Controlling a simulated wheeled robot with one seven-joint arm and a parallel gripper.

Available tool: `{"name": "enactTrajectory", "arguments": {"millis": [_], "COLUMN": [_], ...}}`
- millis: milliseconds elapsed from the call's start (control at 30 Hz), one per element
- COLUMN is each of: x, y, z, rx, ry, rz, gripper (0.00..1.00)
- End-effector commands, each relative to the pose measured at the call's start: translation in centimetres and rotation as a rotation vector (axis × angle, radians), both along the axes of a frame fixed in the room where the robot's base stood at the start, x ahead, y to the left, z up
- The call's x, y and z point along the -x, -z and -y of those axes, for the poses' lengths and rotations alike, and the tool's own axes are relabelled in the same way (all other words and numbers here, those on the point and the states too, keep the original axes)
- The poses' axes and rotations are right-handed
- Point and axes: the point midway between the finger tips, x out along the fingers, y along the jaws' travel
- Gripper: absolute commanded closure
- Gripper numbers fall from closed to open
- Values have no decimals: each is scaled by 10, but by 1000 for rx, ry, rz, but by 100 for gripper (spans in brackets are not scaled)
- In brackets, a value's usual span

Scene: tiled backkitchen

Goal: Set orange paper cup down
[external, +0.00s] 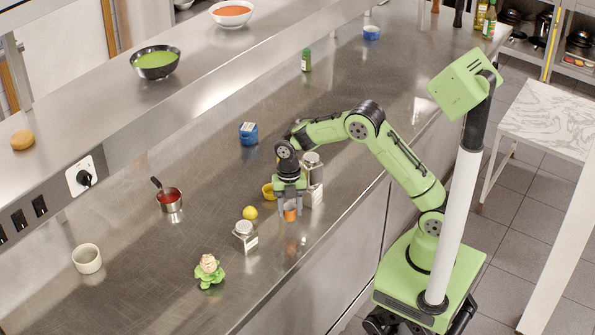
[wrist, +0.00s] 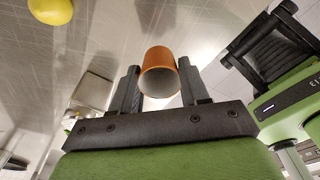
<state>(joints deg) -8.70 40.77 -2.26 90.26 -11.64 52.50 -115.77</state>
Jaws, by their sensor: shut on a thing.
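The orange paper cup (external: 290,211) is between the fingers of my gripper (external: 290,208), near the front edge of the metal counter (external: 340,212). In the wrist view the orange cup (wrist: 160,70) sits between the two dark fingertips of my gripper (wrist: 158,82), with its pale open mouth facing the camera. My gripper is shut on the cup and points down. I cannot tell whether the cup's base touches the counter.
Bare counter lies to the front right.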

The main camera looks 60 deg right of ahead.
Motion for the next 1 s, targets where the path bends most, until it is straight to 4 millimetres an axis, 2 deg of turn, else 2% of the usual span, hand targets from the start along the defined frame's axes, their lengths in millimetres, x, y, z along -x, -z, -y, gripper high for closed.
{"name": "enactTrajectory", "arguments": {"millis": [300, 633, 667, 700, 800, 1000], "x": [0, -1, 0, 0, 0, 0], "y": [46, 50, 49, 49, 49, 49], "z": [0, 0, 0, 0, 0, 0], "rx": [-1, -1, -1, -1, -1, -1], "ry": [0, -1, 0, 0, 0, 0], "rz": [1, 2, 1, 1, 1, 1], "gripper": [90, 90, 50, 44, 29, 29]}}
